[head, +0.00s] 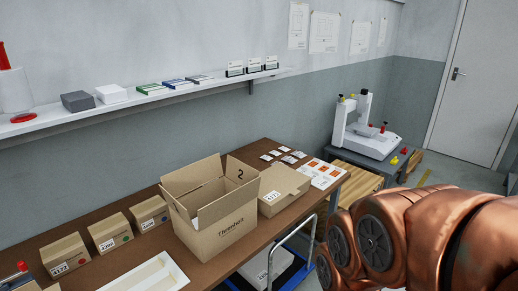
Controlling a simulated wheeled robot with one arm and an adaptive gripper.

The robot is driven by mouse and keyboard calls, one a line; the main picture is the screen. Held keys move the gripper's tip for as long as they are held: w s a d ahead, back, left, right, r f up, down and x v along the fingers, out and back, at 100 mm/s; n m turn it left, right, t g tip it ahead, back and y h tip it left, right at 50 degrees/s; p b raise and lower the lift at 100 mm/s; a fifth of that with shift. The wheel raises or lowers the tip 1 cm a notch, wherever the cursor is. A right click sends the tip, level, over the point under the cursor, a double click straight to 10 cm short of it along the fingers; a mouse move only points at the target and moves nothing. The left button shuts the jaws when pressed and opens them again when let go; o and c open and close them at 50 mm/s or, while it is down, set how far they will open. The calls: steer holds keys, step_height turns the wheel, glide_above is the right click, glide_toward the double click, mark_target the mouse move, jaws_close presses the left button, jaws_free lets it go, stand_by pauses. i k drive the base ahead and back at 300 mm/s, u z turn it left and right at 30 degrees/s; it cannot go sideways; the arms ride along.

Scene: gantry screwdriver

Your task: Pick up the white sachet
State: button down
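Several small flat white packets (289,159) with dark marks lie at the back of the brown table (150,252), behind a closed cardboard box. They may be the sachets, but they are too small to tell for sure. My copper-coloured arm fills the lower right of the head view. My gripper is not in view, so its state and what it may hold are hidden.
An open cardboard box (222,228) stands mid-table, with a closed box (284,186) to its right. Smaller boxes (110,233) and a white tray (150,276) are at left. A white sheet with orange squares (330,181) lies at the right end. A blue trolley (262,270) stands in front.

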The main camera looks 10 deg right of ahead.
mark_target(264, 157)
steer(key=i, duration=0.2)
steer(key=u, duration=2.55)
steer(key=k, duration=0.75)
steer(key=z, duration=3.35)
steer(key=i, duration=2.55)
steer(key=u, duration=0.05)
